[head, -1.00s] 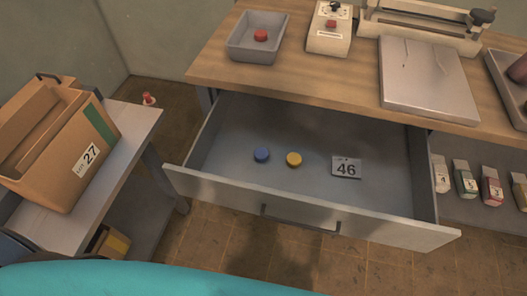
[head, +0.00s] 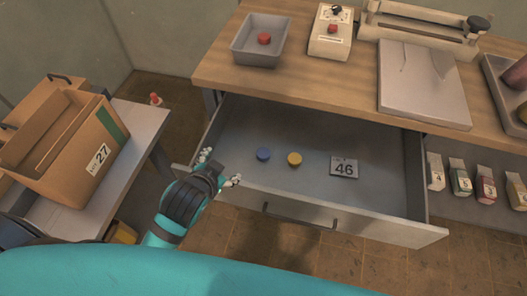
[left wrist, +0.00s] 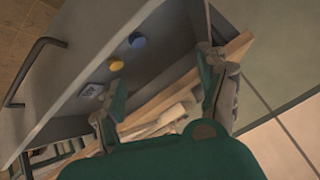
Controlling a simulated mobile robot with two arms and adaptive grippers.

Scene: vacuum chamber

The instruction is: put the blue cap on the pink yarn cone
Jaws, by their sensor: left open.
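The blue cap (head: 264,154) lies on the floor of the open drawer (head: 320,213), left of a yellow cap (head: 295,159). In the left wrist view the blue cap (left wrist: 138,40) shows beyond and between the fingers. My left gripper (head: 220,167) is open and empty over the drawer's left front corner, left of the blue cap and apart from it. Its two fingers also show in the left wrist view (left wrist: 162,70). No pink yarn cone can be clearly made out. A dark reddish object (head: 517,72), cut off at the right edge, cannot be identified. My right gripper is not in view.
A card marked 46 (head: 344,167) lies in the drawer. The wooden bench (head: 340,80) above holds a grey tray (head: 244,50) with a red cap and some devices. A cardboard box (head: 68,150) stands on the left side table. Several small cartons (head: 461,177) stand at right.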

